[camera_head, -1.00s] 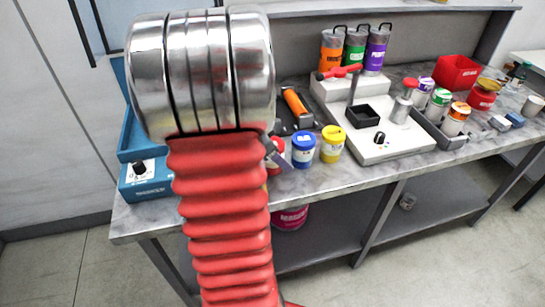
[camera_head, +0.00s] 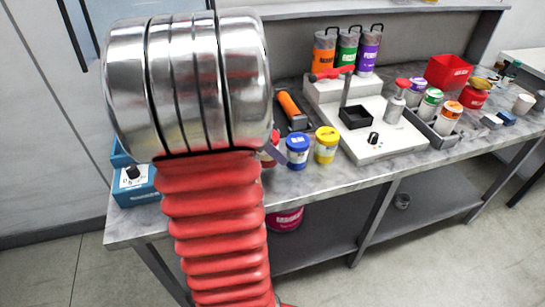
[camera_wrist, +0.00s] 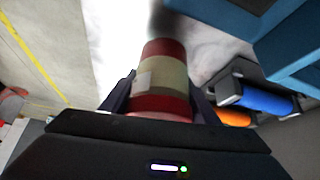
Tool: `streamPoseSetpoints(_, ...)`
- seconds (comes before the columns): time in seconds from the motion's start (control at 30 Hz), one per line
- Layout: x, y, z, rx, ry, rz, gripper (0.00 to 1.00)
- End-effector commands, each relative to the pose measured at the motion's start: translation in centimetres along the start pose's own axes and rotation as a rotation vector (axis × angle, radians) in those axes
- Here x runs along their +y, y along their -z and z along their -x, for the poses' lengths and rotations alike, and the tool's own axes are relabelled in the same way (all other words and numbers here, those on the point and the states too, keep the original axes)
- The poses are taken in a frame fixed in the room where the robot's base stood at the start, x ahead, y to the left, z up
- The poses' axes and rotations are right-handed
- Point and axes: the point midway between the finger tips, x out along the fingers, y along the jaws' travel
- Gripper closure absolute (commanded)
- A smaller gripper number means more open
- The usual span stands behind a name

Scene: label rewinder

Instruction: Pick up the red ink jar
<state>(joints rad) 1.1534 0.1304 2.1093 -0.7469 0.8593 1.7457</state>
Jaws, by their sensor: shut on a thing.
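The red ink jar (camera_wrist: 160,75), red with a pale cream label band, sits between the two fingers of my gripper (camera_wrist: 160,92) in the wrist view. My gripper is shut on it. In the head view only a sliver of the red jar (camera_head: 269,158) shows, beside the edge of my arm, which hides the rest. One dark finger of my gripper (camera_head: 277,150) shows there too, left of the blue jar. I cannot tell whether the jar touches the bench.
A blue jar (camera_head: 297,150) and a yellow jar (camera_head: 326,145) stand close on the right. A white device (camera_head: 375,140) with a red-handled lever is beyond them. A blue machine (camera_head: 137,186) stands left of my arm. The marble bench's front edge is near.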

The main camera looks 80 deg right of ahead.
Motion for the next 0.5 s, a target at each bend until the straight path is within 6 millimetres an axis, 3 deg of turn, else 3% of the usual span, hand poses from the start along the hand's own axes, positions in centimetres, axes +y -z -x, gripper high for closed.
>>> streamPoseSetpoints(0.23,-0.1,2.4,3.7,0.001,0.004,-0.002,0.79)
streamPoseSetpoints(0.5,0.0,3.4,5.3,0.000,0.000,-0.001,0.79)
